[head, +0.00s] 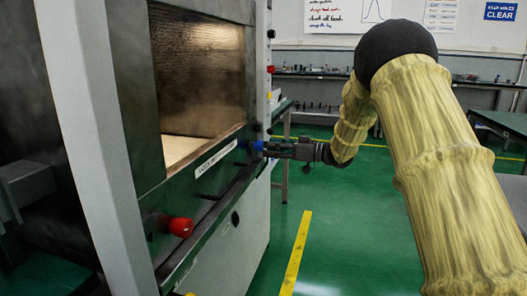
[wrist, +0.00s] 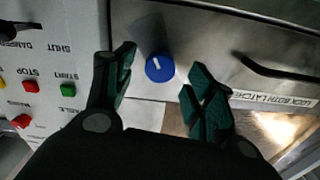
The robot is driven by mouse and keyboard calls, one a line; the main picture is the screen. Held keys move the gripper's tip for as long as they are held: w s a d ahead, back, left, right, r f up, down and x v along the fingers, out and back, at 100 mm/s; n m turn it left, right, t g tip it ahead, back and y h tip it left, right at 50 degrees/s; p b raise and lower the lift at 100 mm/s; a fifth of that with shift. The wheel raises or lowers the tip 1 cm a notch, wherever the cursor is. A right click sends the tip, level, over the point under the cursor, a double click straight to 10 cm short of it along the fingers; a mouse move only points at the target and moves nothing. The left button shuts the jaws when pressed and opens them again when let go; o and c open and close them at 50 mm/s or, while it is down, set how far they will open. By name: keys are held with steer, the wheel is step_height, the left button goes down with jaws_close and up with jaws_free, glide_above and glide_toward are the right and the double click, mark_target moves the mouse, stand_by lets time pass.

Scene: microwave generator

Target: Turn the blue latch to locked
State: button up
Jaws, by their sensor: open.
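The blue latch (wrist: 160,68) is a round blue knob with a white mark, on the grey metal front of the microwave machine. In the wrist view it sits between the fingers of my gripper (wrist: 157,85), which are spread apart with a gap on both sides of the knob. In the head view the blue latch (head: 257,146) shows at the far end of the machine's front ledge, with my gripper (head: 270,149) right at it. The fingertips are small there, and contact cannot be told.
A red knob (head: 181,227) sits on the near end of the same ledge. A label (wrist: 276,103) reads about locking both latches. Red, yellow and green buttons (wrist: 68,89) are on the panel left of the gripper in the wrist view. The green floor (head: 340,215) is open to the right.

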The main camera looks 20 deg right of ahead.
mark_target(259, 150)
steer(key=shift+b+x, duration=0.35)
steer(key=shift+x, duration=1.4)
steer(key=c, duration=1)
